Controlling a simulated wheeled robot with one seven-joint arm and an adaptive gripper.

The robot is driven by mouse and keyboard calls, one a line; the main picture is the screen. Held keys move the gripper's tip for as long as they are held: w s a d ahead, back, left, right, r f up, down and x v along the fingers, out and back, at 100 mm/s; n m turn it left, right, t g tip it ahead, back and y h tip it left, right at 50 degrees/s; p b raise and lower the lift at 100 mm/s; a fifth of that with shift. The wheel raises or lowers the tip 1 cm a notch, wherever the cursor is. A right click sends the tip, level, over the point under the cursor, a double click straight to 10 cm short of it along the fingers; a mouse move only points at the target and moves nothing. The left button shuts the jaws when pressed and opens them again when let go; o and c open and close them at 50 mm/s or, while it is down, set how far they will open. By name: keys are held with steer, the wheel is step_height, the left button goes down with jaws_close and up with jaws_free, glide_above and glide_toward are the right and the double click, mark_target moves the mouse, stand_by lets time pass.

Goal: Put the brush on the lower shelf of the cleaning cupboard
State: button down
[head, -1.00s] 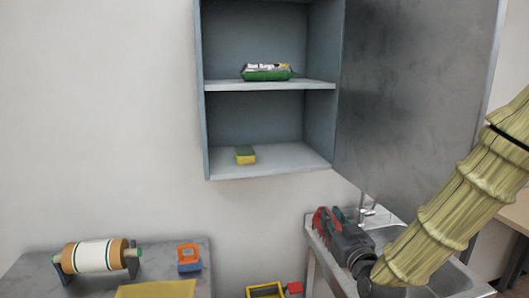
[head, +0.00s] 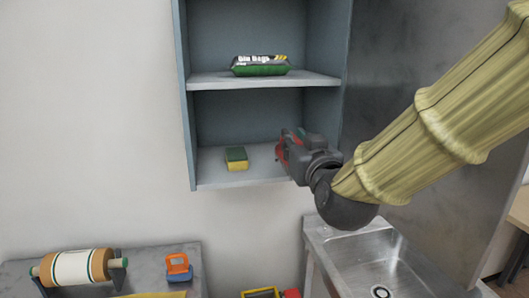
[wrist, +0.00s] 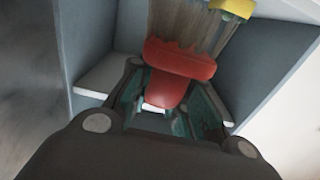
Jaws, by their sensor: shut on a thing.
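My gripper (head: 288,152) is at the right side of the lower compartment of the open cupboard, in front of or just over its lower shelf (head: 218,178). In the wrist view my gripper (wrist: 168,110) is shut on the brush (wrist: 180,60), which has a red handle part and brown bristles pointing away from me toward the cupboard. In the head view the brush is mostly hidden by my gripper. I cannot tell whether the brush touches the shelf.
A yellow and green sponge (head: 236,159) lies on the lower shelf, left of my gripper. A bin bag pack (head: 260,66) lies on the upper shelf (head: 215,80). A sink (head: 370,262) is below.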

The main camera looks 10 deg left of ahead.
steer(key=w+f+p, duration=0.1)
steer(key=w, duration=0.4)
steer(key=w+f, duration=0.2)
steer(key=w, duration=0.3)
steer(key=w+f+p, duration=0.1)
steer(key=w, duration=0.5)
steer(key=shift+a+f+p, duration=0.3)
steer(key=shift+a+p, duration=0.05)
steer(key=shift+s, duration=0.1)
steer(key=shift+f, duration=0.1)
steer(key=shift+f, duration=0.15)
steer(key=c, duration=1.3)
jaws_free()
